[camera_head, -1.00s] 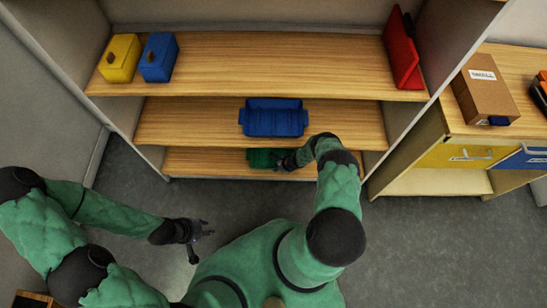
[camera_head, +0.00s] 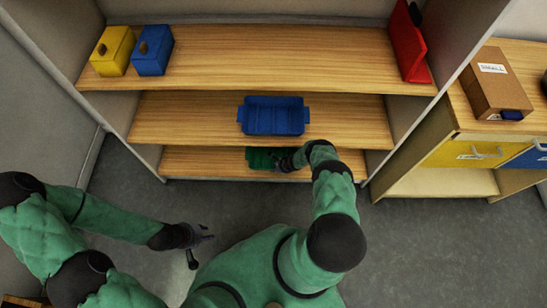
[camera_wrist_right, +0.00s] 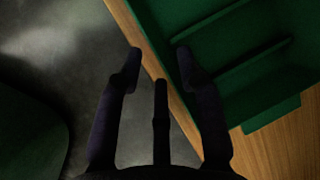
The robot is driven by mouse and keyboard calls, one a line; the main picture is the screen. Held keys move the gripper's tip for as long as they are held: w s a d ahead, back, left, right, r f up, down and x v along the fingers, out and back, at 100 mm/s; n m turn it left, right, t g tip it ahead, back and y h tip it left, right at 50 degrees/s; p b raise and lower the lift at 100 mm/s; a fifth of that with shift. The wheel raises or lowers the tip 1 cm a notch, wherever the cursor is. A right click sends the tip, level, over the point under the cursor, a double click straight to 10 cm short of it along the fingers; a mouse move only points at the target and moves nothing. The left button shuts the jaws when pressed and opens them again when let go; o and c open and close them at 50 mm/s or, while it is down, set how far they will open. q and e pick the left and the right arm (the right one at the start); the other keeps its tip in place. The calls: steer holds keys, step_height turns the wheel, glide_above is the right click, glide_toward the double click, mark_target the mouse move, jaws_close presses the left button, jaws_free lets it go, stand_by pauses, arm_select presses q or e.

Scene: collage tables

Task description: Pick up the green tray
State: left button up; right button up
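The green tray (camera_head: 260,158) lies on the lowest shelf, mostly hidden under the middle shelf and behind my right gripper in the head view. In the right wrist view the green tray (camera_wrist_right: 256,60) fills the upper right, with raised ribs inside and a tab at its lower edge. My right gripper (camera_wrist_right: 157,62) is open there, its fingers apart. One finger overlaps the tray's near left rim in the picture; I cannot tell whether it touches. In the head view my right gripper (camera_head: 285,161) is at the tray's right end. My left gripper (camera_head: 201,246) is open and empty over the floor.
A blue tray (camera_head: 274,119) sits on the middle shelf (camera_head: 180,118) above. Yellow (camera_head: 113,50) and blue (camera_head: 153,50) boxes and a red object (camera_head: 408,45) stand on the top shelf. A side cabinet (camera_head: 446,182) is at right. The floor in front is clear.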

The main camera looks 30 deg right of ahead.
steer(key=b+x, duration=0.2)
steer(key=x, duration=0.1)
steer(key=shift+s+a+f+b, duration=0.1)
steer(key=shift+a+f+b, duration=0.05)
steer(key=shift+a+b, duration=0.15)
steer(key=shift+b+x, duration=0.8)
steer(key=shift+b, duration=0.15)
jaws_close()
